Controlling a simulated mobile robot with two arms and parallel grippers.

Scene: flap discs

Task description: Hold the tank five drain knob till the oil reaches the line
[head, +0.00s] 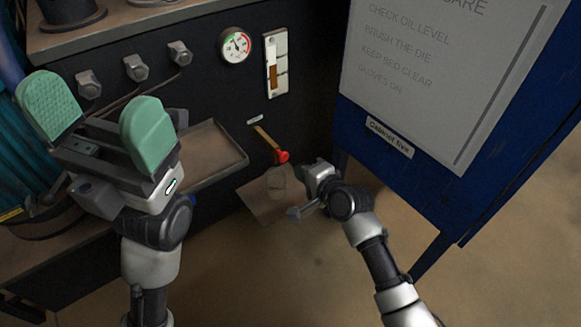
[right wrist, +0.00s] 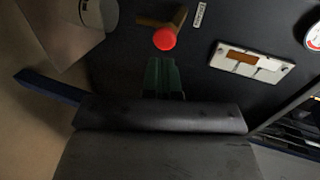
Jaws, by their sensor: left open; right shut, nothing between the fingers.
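The red drain knob (head: 282,156) sits at the end of a brass-coloured spout (head: 265,138) low on the dark tank front. The knob also shows in the right wrist view (right wrist: 164,39). A sight gauge (head: 277,62) above it has a brown oil column partway up. A clear jar (head: 276,180) stands below the knob. My right gripper (right wrist: 163,76) is shut and empty, its green fingertips just short of the knob, apparently apart from it. In the head view its fingertips are not clear. My left gripper (head: 98,120) is open and empty, far left of the knob.
A blue cabinet (head: 390,139) labelled "Cabinet five" stands close right of the knob. A shallow tray (head: 215,165) juts out left of it. A round dial (head: 235,45) and several grey fittings sit above. Brown sheet (head: 252,203) lies under the jar. The floor in front is clear.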

